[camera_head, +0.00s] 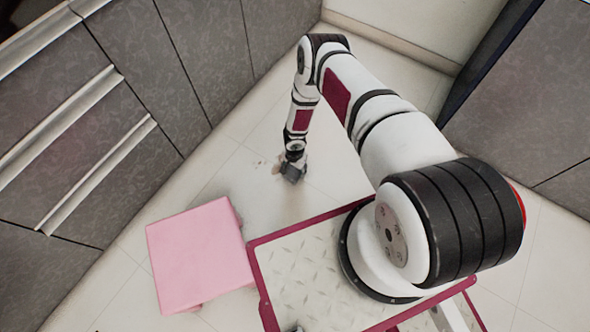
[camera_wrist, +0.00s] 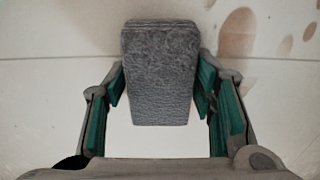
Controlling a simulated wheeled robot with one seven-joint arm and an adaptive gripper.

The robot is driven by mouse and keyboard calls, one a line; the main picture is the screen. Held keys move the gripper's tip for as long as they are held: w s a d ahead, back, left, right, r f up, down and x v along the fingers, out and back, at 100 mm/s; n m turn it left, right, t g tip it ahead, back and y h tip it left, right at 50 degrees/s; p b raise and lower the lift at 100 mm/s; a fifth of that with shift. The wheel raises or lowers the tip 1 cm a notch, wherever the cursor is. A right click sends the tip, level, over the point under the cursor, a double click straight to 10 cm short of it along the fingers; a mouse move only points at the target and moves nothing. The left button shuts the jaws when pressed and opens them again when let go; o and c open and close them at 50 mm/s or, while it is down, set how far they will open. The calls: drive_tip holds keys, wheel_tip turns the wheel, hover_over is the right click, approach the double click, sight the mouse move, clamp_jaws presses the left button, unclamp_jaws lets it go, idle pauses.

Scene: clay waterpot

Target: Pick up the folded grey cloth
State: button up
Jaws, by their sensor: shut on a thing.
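The folded grey cloth (camera_wrist: 160,75) is a thick, textured block in the middle of the wrist view, between the green-padded fingers of my gripper (camera_wrist: 160,95). The fingers are shut on its two sides. In the head view my gripper (camera_head: 293,168) is at the end of the arm, low over the tiled floor. A small dark grey shape there is the cloth or part of the gripper; I cannot tell which. Whether the cloth touches the floor is not clear.
A pink box (camera_head: 200,257) stands on the floor at lower left. Grey cabinets (camera_head: 130,60) with light handles line the left, and another grey cabinet (camera_head: 530,95) is at right. Brownish stains (camera_wrist: 238,30) mark the floor near the cloth. Tiled floor around the gripper is mostly clear.

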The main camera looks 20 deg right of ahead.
sight(296, 175)
drive_tip(key=shift+r, duration=0.15)
drive_tip(key=shift+r+p, duration=0.85)
drive_tip(key=shift+p, duration=0.15)
wheel_tip(296, 175, up, 2)
drive_tip(key=shift+r+p, duration=0.1)
drive_tip(key=shift+p, duration=1)
drive_tip(key=s+p, duration=0.2)
drive_tip(key=shift+a+p, duration=0.25)
drive_tip(key=shift+p, duration=0.1)
drive_tip(key=shift+s+p, duration=0.35)
drive_tip(key=shift+p, duration=0.3)
drive_tip(key=s+p, duration=0.2)
drive_tip(key=s, duration=0.2)
drive_tip(key=s+a+p, duration=0.1)
drive_tip(key=s+p, duration=0.1)
drive_tip(key=s, duration=0.2)
drive_tip(key=s+a+p, duration=0.1)
drive_tip(key=s+p, duration=0.1)
drive_tip(key=s, duration=0.1)
drive_tip(key=shift+s+r, duration=0.3)
drive_tip(key=shift+s, duration=0.1)
drive_tip(key=shift+s+r, duration=0.1)
drive_tip(key=shift+s, duration=0.55)
